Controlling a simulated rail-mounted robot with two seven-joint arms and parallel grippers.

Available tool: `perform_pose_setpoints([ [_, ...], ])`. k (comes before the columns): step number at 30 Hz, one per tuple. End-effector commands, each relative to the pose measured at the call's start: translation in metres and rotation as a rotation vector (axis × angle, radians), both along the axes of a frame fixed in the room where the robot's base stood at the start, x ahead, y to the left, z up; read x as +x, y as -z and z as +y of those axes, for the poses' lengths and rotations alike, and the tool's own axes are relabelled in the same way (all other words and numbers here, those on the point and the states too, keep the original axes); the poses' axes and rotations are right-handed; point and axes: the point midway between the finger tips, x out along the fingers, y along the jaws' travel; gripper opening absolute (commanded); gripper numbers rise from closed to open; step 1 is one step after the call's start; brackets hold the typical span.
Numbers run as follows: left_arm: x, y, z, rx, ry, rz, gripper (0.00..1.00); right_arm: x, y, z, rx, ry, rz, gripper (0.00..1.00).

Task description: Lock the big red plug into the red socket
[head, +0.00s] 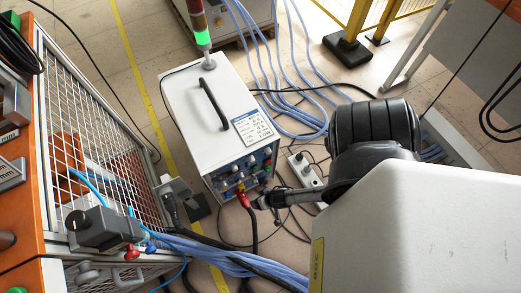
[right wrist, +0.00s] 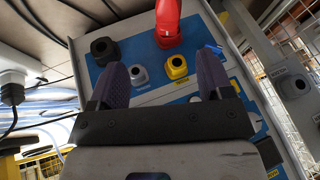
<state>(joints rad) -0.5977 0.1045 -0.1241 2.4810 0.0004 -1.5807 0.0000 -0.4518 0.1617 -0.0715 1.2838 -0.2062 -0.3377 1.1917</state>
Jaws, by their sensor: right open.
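The big red plug (head: 243,199) is at the lower front of the white heater unit, with a dark cable hanging below it. In the right wrist view the red plug (right wrist: 168,22) stands at the blue panel, partly cut off by the top edge. The red socket is hidden behind it, so I cannot tell whether it is locked. My right gripper (head: 263,201) is just right of the plug in the head view. In the right wrist view, its two dark fingers (right wrist: 161,77) are apart and empty, short of the plug. My left gripper is not in view.
The panel also has black (right wrist: 103,50), grey (right wrist: 138,75) and yellow (right wrist: 176,67) sockets. The white heater unit (head: 190,90) has a black handle and a green lamp. A wire-mesh cart (head: 100,130) stands left. A power strip (head: 303,170) and loose cables lie on the floor.

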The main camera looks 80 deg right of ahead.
Motion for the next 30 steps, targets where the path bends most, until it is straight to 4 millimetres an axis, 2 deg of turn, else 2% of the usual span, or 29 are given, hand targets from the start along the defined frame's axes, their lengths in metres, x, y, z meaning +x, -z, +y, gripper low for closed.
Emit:
perform_pose_setpoints([
  [3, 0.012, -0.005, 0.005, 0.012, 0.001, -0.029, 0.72, 0.004, -0.002, 0.002, 0.056, 0.073, -0.037, 0.73],
  [8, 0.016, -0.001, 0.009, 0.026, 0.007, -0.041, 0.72, 0.007, 0.005, 0.001, 0.079, 0.117, -0.04, 0.73],
  [15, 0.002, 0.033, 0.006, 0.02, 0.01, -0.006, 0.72, 0.025, 0.038, -0.002, 0.079, 0.119, -0.04, 0.73],
  [24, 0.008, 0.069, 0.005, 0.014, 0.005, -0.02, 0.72, 0.051, 0.083, -0.007, 0.079, 0.118, -0.039, 0.73],
  [30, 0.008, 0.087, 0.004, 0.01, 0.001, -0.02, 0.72, 0.064, 0.104, -0.009, 0.079, 0.118, -0.039, 0.73],
])
